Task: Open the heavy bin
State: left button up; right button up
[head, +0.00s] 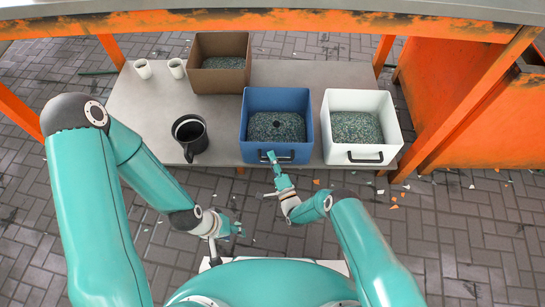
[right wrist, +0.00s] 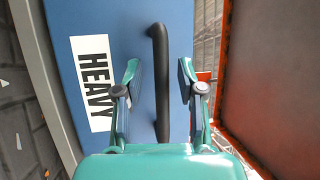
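The heavy bin is the blue bin (head: 249,128) in the middle of the low table, holding grey-green granules. In the right wrist view its blue front (right wrist: 125,20) carries a white label reading HEAVY (right wrist: 95,83) and a black bar handle (right wrist: 160,60). My right gripper (head: 272,158) is at the front of this bin, by its handle. In the right wrist view my right gripper (right wrist: 160,78) is open, with one finger on each side of the handle and a gap visible to the right finger. My left gripper (head: 238,230) is low in front of the table, away from the bins; its fingers are too small to judge.
A white bin (head: 335,107) of granules stands close to the right of the blue bin. Orange frames (head: 490,110) stand around, with scraps on the floor.

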jog(key=shift+d, duration=0.15)
grip_shut()
jog(key=shift+d, duration=0.1)
